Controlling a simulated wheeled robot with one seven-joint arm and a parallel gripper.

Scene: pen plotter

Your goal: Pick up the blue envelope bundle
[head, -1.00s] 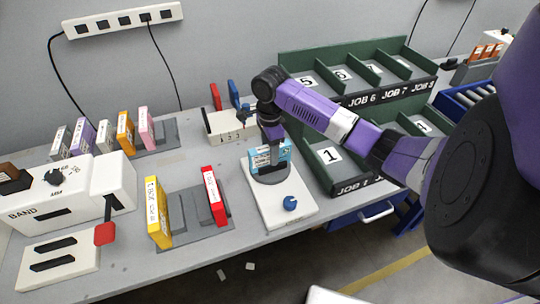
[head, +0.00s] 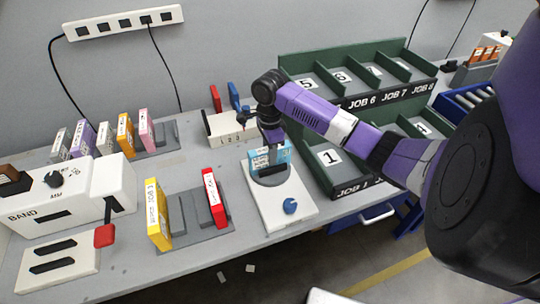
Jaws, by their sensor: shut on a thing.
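The blue envelope bundle (head: 283,152) stands on the round grey plate of a white device with a blue knob (head: 290,206), near the middle of the head view. It is light blue with a white label on its front. My gripper (head: 271,142) reaches down from above and is shut on the bundle at its upper edge. The fingers partly cover it. I cannot tell whether the bundle is clear of the plate.
A green sorter (head: 375,101) with numbered bays stands right of and behind the device. Yellow (head: 158,214) and red (head: 214,198) bundles stand in a grey rack to the left. A white banding machine (head: 60,198) is at far left.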

